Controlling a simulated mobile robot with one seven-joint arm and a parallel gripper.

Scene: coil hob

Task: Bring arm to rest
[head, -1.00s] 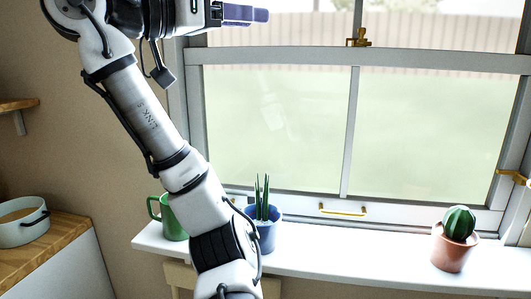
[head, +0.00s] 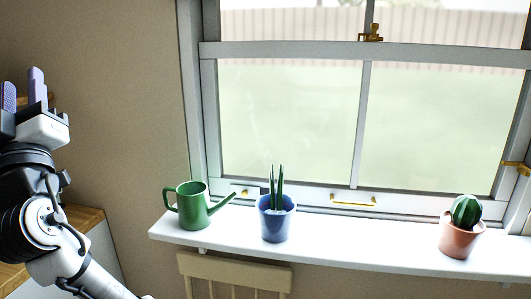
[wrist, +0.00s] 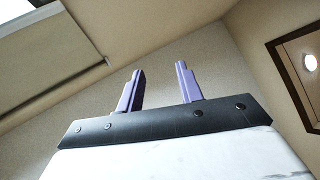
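My gripper (head: 22,92) is at the left edge of the head view, pointing up, with its purple fingers apart. In the wrist view my gripper (wrist: 158,88) shows both fingers spread with nothing between them, against the bare wall and ceiling. My arm is folded at the lower left of the head view, to the left of the window and sill. The gripper touches nothing that I can see.
A white sill (head: 340,245) under the window (head: 290,120) holds a green watering can (head: 193,207), a blue pot plant (head: 276,218) and a cactus pot (head: 461,232). A chair back (head: 235,272) stands below. A wooden counter (head: 85,220) is behind my arm.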

